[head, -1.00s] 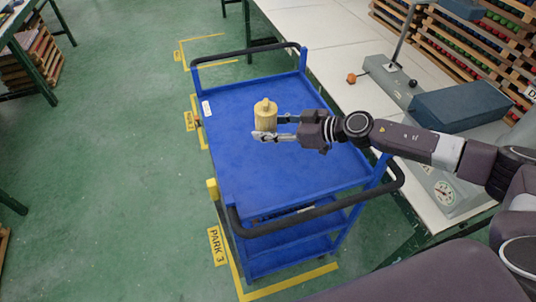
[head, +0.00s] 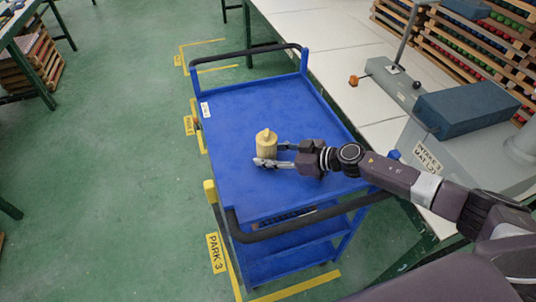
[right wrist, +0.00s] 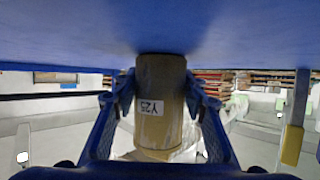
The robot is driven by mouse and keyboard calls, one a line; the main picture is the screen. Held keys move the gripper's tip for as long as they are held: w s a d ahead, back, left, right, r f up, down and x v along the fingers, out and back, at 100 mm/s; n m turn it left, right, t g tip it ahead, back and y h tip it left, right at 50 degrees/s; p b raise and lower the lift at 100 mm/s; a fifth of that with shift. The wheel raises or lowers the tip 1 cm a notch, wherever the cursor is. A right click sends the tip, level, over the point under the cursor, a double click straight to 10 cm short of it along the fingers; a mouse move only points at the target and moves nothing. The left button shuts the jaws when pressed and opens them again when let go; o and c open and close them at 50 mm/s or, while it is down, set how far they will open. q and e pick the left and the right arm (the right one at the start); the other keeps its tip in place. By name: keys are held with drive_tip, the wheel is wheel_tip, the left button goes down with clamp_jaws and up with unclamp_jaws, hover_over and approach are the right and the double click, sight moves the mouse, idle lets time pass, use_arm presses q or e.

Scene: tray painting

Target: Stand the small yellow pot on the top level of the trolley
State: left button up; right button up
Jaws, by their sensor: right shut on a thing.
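The small yellow pot (head: 267,143), with a knob on top, is upright over the blue top level of the trolley (head: 245,110). My right gripper (head: 271,157) is shut on its sides, reaching in from the right. In the right wrist view the pot (right wrist: 160,105) shows a "Y25" label between both fingers (right wrist: 160,112). Its end meets the blue surface (right wrist: 230,30) there, at or very near contact; I cannot tell if a thin gap is left. My left gripper is not in view.
The top level is otherwise clear. Black handles (head: 245,52) rise at its far and near ends. A pale bench (head: 320,40) stands to the right with a blue box (head: 465,107) on grey equipment. Yellow floor markings (head: 216,253) lie beside the trolley.

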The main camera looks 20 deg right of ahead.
drive_tip(key=o, duration=0.8)
drive_tip(key=shift+o, duration=0.2)
drive_tip(key=b+v, duration=0.1)
drive_tip(key=v, duration=0.9)
drive_tip(key=shift+s+d+r+b, duration=0.15)
drive_tip(key=shift+s+d+b, duration=0.15)
drive_tip(key=shift+b, duration=0.05)
drive_tip(key=shift+s+d+r, duration=0.25)
drive_tip(key=shift+s+r, duration=0.05)
drive_tip(key=shift+r, duration=0.1)
